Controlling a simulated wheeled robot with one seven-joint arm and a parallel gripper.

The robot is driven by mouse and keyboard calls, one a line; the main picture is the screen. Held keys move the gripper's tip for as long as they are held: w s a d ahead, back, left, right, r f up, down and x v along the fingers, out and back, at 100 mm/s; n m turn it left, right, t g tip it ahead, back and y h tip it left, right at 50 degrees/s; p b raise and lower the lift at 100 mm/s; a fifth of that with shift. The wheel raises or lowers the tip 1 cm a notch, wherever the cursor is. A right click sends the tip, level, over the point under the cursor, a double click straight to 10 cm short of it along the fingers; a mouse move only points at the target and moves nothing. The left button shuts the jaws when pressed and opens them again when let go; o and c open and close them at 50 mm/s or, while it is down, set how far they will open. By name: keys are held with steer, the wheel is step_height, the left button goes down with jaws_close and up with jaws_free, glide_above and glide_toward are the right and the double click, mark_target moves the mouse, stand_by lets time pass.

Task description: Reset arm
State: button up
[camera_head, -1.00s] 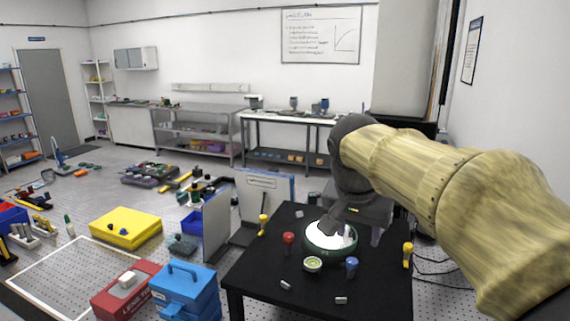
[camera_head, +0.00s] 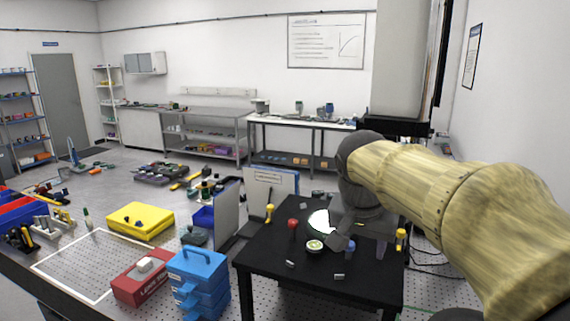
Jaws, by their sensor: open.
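My arm (camera_head: 450,190) reaches in from the right, with pale sleeved links and a dark grey wrist. My gripper (camera_head: 343,240) points down over the black table (camera_head: 275,259), just right of a bright white disc (camera_head: 318,222) and partly in front of it. It is open, and I see nothing held in it. Its fingertips are small and dark here, so I cannot tell whether they touch anything. A small round pale piece with a yellow-green centre (camera_head: 314,246) lies just left of the gripper.
A red knob (camera_head: 292,225), a blue knob (camera_head: 350,246) and yellow posts (camera_head: 270,212) (camera_head: 401,236) stand on the table. Two small metal pieces (camera_head: 290,264) (camera_head: 339,277) lie near its front. Upright panels (camera_head: 228,214) flank it at left. Blue boxes (camera_head: 198,278) stand front left.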

steer(key=s+f+n+y, duration=0.1)
steer(key=s+f, duration=0.4)
steer(key=f, duration=0.7)
steer(key=s+f+n+g+y, duration=0.1)
steer(key=s+f+n, duration=0.3)
steer(key=f, duration=0.8)
steer(key=shift+s+d+f, duration=0.35)
steer(key=shift+s+d, duration=0.1)
steer(key=shift+s, duration=0.55)
